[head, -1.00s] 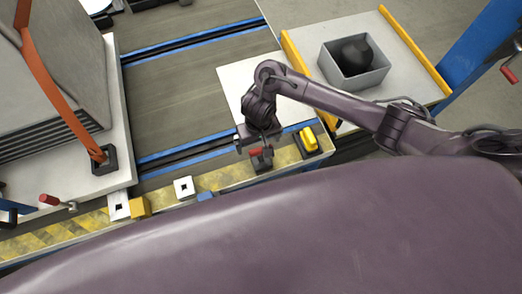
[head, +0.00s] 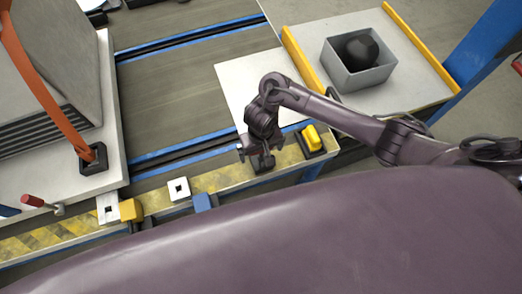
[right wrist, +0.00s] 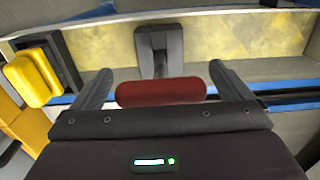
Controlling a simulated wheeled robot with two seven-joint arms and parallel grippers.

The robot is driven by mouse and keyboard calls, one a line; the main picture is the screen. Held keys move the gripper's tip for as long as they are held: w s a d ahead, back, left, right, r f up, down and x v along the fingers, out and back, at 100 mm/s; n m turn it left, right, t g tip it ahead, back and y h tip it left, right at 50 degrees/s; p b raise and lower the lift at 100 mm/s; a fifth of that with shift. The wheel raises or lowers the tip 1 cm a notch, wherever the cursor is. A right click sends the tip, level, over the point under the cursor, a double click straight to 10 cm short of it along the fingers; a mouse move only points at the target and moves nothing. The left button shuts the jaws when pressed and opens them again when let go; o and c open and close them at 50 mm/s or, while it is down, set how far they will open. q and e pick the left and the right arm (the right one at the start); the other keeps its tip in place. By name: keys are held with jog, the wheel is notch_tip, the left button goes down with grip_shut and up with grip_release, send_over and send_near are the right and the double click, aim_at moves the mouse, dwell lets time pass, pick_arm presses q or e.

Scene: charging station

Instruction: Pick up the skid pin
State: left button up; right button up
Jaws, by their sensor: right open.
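The skid pin appears to be the piece with a red crossbar handle (right wrist: 160,92) on a dark grey upright block in the right wrist view. My right gripper (right wrist: 160,80) is open, with one finger on each side of the red handle. Small gaps show at both ends of the handle, and I cannot tell whether the fingers touch it. In the head view my right gripper (head: 257,158) is over the dark base on the yellow ledge and hides the red handle. My left gripper is in neither view.
Another red-handled piece (head: 33,201) is at far left. A grey bin (head: 342,78) holds a black round object. Yellow and blue blocks lie along the ledge.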

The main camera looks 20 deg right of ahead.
jog(key=c, duration=1.1)
jog(key=shift+r, duration=0.1)
